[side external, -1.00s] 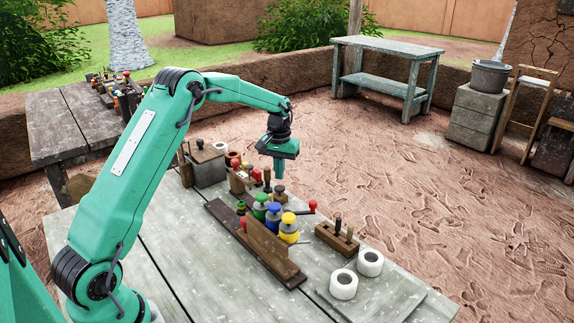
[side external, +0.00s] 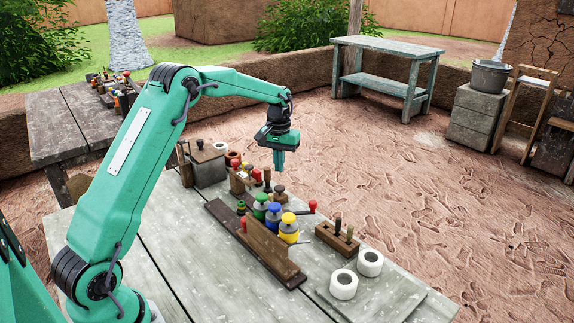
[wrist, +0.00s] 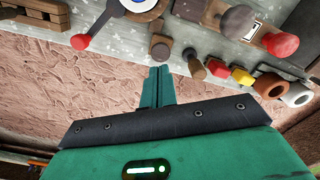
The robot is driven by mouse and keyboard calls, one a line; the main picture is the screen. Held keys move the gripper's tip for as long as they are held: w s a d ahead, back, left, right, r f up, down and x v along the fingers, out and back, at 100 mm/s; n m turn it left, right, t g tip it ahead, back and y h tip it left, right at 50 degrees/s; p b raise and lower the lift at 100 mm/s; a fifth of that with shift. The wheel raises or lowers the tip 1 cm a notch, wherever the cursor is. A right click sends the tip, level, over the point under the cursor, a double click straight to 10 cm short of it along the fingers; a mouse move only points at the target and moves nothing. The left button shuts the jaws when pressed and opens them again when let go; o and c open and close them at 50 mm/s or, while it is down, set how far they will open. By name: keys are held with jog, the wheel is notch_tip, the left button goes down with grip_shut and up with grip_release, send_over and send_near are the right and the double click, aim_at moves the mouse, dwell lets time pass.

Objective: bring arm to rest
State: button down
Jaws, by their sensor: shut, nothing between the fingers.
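My gripper (side external: 279,160) hangs from my arm above the far edge of the grey wooden table (side external: 190,265), its fingers pointing down. The fingers are shut together with nothing between them. In the wrist view the closed fingers of my gripper (wrist: 158,75) lie against the ground beyond the table edge, apart from the things around them.
Jars with green, blue and yellow (side external: 289,228) lids stand behind a wooden board (side external: 270,250). A small wooden block with knobs (side external: 337,238) and two white rolls (side external: 344,284) are nearer. A grey box (side external: 208,167) stands at the far left. Open air surrounds my gripper.

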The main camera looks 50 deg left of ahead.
jog(key=s+d+r+m+t, duration=0.3)
jog(key=s+d+r, duration=0.7)
jog(key=s+r, duration=0.35)
jog(key=s+d+m+t, duration=0.1)
jog(key=s+d, duration=0.2)
jog(key=s, duration=0.6)
jog(key=s+d+m+t, duration=0.1)
jog(key=s+d, duration=0.3)
jog(key=s, duration=0.5)
jog(key=shift+d+m+t, duration=0.2)
jog(key=shift+m+t, duration=0.1)
jog(key=shift+m, duration=0.2)
jog(key=shift+s, duration=0.1)
